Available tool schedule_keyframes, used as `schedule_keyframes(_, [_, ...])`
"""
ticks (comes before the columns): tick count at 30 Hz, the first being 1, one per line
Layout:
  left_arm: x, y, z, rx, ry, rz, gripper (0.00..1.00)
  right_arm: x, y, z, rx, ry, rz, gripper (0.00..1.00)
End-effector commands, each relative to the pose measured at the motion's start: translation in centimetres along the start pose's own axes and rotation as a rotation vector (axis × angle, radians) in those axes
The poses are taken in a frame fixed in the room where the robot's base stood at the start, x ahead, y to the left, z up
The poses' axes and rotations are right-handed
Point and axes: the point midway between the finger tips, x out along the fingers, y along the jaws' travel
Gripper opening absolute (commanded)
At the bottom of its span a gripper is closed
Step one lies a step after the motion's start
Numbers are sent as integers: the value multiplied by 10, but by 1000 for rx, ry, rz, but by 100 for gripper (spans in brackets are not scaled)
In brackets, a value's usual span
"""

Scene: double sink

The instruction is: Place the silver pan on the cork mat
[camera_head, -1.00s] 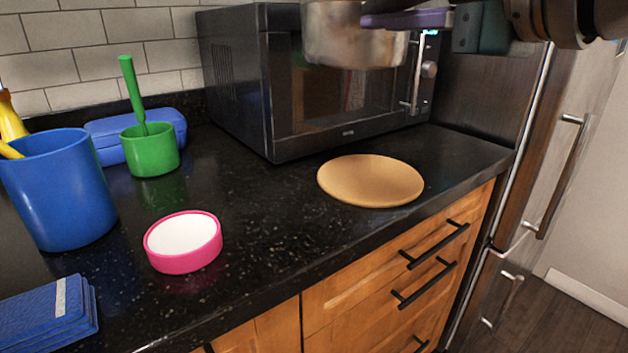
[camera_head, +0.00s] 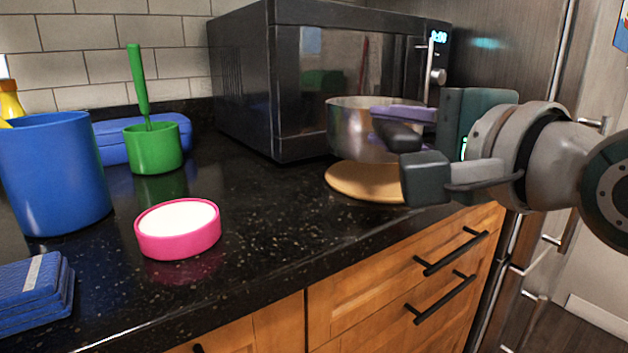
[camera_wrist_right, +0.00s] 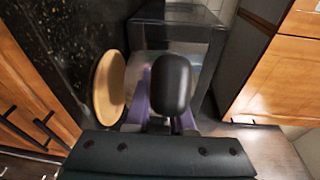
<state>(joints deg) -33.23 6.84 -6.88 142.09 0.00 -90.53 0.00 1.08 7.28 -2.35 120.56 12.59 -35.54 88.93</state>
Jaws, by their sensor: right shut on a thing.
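The silver pan (camera_head: 350,125) is held by my right gripper (camera_head: 402,135), which is shut on its dark handle (camera_head: 398,136). The pan looks level and is above the far part of the cork mat (camera_head: 362,184). In the head view its base overlaps the mat's back edge; I cannot tell the exact gap. The round tan mat lies flat on the black counter. In the right wrist view the mat (camera_wrist_right: 109,88) shows to the left of the black handle (camera_wrist_right: 170,84), and the pan is mostly hidden behind the handle. My left gripper is not in view.
A black microwave (camera_head: 290,75) stands close behind the pan. A pink-rimmed white dish (camera_head: 178,229), green cup (camera_head: 153,148), blue bin (camera_head: 50,175) and blue cloths (camera_head: 33,292) are on the left. The counter (camera_head: 270,215) between dish and mat is clear.

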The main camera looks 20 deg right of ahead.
Motion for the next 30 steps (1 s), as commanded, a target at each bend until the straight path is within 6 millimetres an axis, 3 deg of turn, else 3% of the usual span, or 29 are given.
schedule_keyframes(10, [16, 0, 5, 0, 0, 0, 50, 3, 40, -2, -2, -1, -9, 0])
schedule_keyframes(23, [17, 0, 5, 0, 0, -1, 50, 4, 45, -2, -2, -1, -10, 0])
schedule_keyframes(24, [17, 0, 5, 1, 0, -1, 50, 4, 48, -2, 0, -1, -1, 24])
schedule_keyframes(30, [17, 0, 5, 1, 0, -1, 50, 4, 47, -2, 0, -1, -1, 47])
